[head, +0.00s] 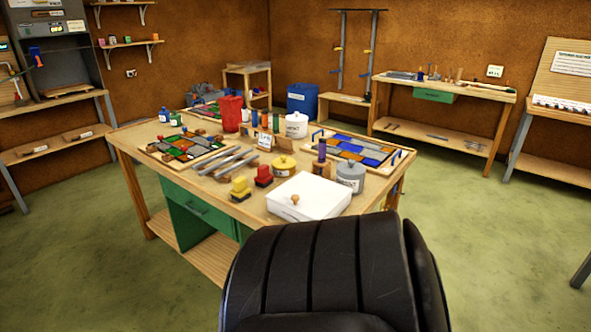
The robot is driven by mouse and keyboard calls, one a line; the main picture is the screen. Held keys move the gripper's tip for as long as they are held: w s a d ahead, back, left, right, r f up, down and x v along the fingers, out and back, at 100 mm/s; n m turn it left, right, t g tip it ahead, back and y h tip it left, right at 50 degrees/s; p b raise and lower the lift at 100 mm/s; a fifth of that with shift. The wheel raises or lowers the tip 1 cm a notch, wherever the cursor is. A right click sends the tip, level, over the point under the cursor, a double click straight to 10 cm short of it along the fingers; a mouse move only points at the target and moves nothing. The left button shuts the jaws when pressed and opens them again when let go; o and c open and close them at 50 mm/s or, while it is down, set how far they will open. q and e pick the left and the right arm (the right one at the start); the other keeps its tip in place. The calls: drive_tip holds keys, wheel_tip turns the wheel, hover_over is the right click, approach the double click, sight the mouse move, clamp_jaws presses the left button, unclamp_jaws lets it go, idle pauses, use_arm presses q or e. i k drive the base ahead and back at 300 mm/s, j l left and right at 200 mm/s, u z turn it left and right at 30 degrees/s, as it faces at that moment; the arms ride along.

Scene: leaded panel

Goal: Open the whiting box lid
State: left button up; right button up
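A low white box (312,199) with a flat lid and a small round wooden knob (295,199) sits on the near right corner of the wooden worktable (136,142). It looks like the whiting box, though I can read no label on it. Its lid appears shut, lying flat on top. Neither of my grippers shows in the head view, so I cannot see where they are relative to the box.
A yellow tin (284,166) and a glass panel board (392,169) lie behind. Green floor is open at right.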

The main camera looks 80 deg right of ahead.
sight(313, 197)
drive_tip(key=z, duration=1.5)
drive_tip(key=l+z, duration=0.45)
drive_tip(key=i+l+z, duration=0.2)
drive_tip(key=l+z, duration=0.25)
